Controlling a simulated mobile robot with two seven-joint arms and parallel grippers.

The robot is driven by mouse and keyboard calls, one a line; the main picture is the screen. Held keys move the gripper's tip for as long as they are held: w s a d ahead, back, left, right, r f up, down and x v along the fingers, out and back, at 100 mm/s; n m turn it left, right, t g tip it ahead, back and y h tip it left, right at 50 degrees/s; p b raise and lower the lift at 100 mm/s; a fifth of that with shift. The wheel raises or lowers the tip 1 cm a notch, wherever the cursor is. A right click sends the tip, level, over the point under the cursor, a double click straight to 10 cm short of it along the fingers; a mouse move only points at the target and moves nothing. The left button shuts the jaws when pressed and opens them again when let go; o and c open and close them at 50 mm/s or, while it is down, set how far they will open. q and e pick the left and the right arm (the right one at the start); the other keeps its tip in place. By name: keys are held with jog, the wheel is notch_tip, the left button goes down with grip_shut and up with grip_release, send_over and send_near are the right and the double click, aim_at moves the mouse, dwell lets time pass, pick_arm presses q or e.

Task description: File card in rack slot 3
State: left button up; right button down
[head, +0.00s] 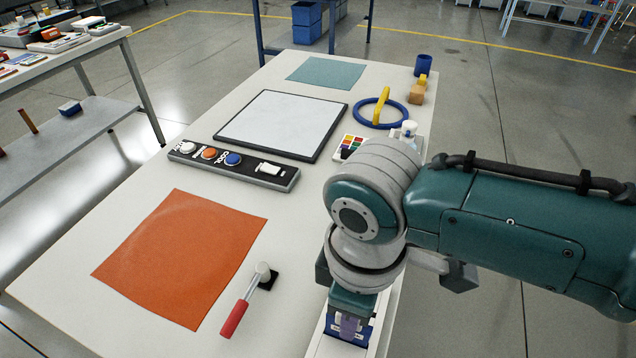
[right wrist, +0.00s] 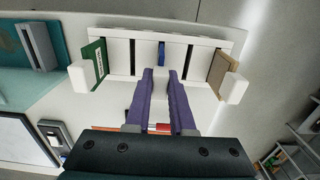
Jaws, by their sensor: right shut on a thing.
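My right gripper (head: 348,322) points down over a white rack (head: 322,345) at the bottom of the head view. Its purple fingers (right wrist: 162,75) are shut on a blue card, which shows as a narrow blue strip (right wrist: 162,53) just past the fingertips. The strip lines up with the rack's middle gap in the right wrist view; how deep it sits I cannot tell. A green card (right wrist: 95,62) stands at the rack's left end and a tan card (right wrist: 221,72) at its right end in that view. My left gripper is not in view.
A red-handled tool (head: 235,318) and an orange mat (head: 183,258) lie left of the rack. Farther back on the table are a button panel (head: 275,176), a framed white board (head: 283,122), a blue ring (head: 375,122) and a blue cup (head: 424,66).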

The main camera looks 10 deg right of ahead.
jog(key=c, duration=0.7)
grip_release()
notch_tip(320, 180, up, 9)
jog(key=shift+f+p, duration=0.15)
jog(key=shift+p, duration=0.95)
jog(key=shift+r, duration=0.6)
